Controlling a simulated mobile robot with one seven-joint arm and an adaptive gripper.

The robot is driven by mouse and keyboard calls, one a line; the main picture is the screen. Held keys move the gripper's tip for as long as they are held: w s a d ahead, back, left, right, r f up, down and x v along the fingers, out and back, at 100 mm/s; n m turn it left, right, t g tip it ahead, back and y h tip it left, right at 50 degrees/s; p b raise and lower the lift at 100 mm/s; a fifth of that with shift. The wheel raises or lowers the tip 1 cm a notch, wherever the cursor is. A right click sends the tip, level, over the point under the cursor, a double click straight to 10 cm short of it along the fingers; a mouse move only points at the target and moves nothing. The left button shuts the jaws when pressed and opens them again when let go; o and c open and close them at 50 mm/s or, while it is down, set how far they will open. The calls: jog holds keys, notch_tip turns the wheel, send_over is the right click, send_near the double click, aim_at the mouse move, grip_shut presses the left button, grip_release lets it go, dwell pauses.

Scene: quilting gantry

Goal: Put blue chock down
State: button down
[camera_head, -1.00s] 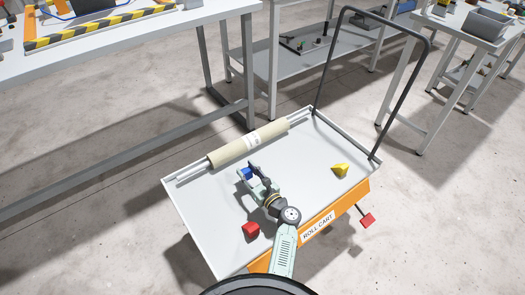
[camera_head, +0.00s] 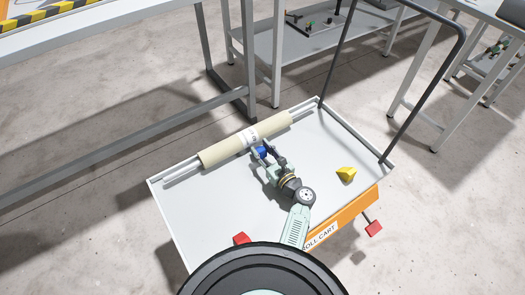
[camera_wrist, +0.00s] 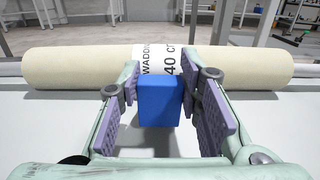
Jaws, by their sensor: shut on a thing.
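The blue chock (camera_head: 263,151) is held between the fingers of my gripper (camera_head: 266,153), just in front of the cream roll (camera_head: 220,151) on the roll cart's grey tray (camera_head: 205,208). In the wrist view the chock (camera_wrist: 160,103) shows as an upright blue block between the purple finger pads, in front of the roll's white label (camera_wrist: 160,60). My gripper is shut on it. I cannot tell whether the chock touches the tray or the roll.
A yellow chock (camera_head: 346,174) lies at the tray's right side. A red block (camera_head: 241,238) at the near edge is partly hidden by my body. A dark push handle (camera_head: 430,88) rises at the right. Tray space left of my arm is clear.

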notch_tip(320, 180, down, 2)
jog(key=shift+b, duration=0.3)
jog(key=shift+a+r, duration=0.1)
jog(key=shift+r, duration=0.05)
jog(key=c, duration=1.2)
grip_release()
jog(key=shift+o, duration=0.2)
jog(key=shift+s, duration=0.15)
jog(key=p+v, duration=0.3)
jog(key=v, duration=0.9)
jog(key=shift+p, duration=0.3)
